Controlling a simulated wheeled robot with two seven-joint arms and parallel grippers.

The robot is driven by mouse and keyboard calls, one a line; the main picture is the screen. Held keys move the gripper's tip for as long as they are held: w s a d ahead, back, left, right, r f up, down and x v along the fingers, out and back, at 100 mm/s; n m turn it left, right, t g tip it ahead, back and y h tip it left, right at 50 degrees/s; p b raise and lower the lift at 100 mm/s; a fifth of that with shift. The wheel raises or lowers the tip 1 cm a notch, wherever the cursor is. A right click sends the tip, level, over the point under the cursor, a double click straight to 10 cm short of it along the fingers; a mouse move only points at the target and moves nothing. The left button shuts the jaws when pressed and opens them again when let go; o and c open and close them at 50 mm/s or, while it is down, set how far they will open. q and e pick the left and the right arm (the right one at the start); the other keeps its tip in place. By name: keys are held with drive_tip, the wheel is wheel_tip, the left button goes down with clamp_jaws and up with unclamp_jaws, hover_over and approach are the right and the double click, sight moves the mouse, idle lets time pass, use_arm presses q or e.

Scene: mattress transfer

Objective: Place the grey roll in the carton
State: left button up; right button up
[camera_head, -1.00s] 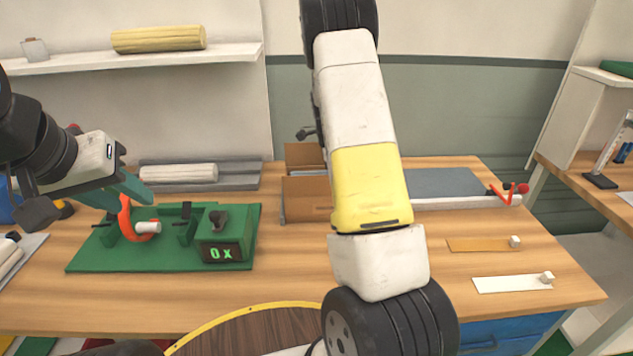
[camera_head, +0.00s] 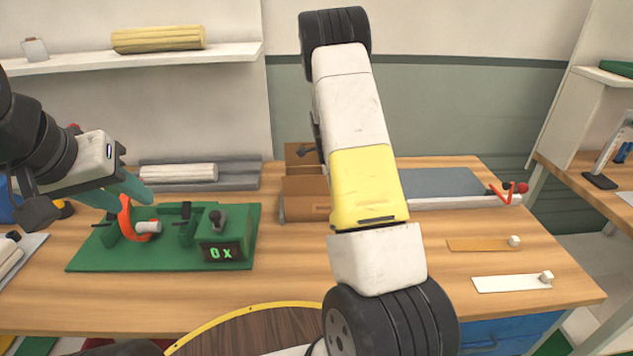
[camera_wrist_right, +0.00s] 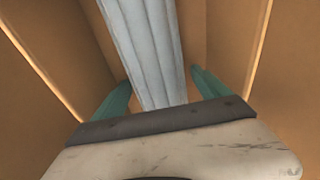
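The grey roll (camera_wrist_right: 150,50) is a pale, ribbed length in the right wrist view. It lies between brown cardboard walls of the carton (camera_wrist_right: 50,40), and my gripper hides its near end. My right gripper (camera_wrist_right: 160,76) has a teal finger on each side of the roll. A narrow gap shows by the right finger, and the fingers look open. In the head view the carton (camera_head: 305,200) stands mid-table, partly behind my right arm, which hides the right gripper.
A green fixture (camera_head: 85,258) with a counter reading "0 x" is at the table's left. A white roll (camera_head: 178,172) lies on a grey rack behind it. A grey pad (camera_head: 440,182) and two flat strips (camera_head: 478,245) are at the right. The front middle of the table is clear.

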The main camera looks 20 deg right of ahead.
drive_tip(key=shift+r, duration=0.1)
drive_tip(key=r, duration=0.4)
drive_tip(key=a+r, duration=0.1)
drive_tip(key=r, duration=0.7)
drive_tip(key=shift+w+a, duration=0.2)
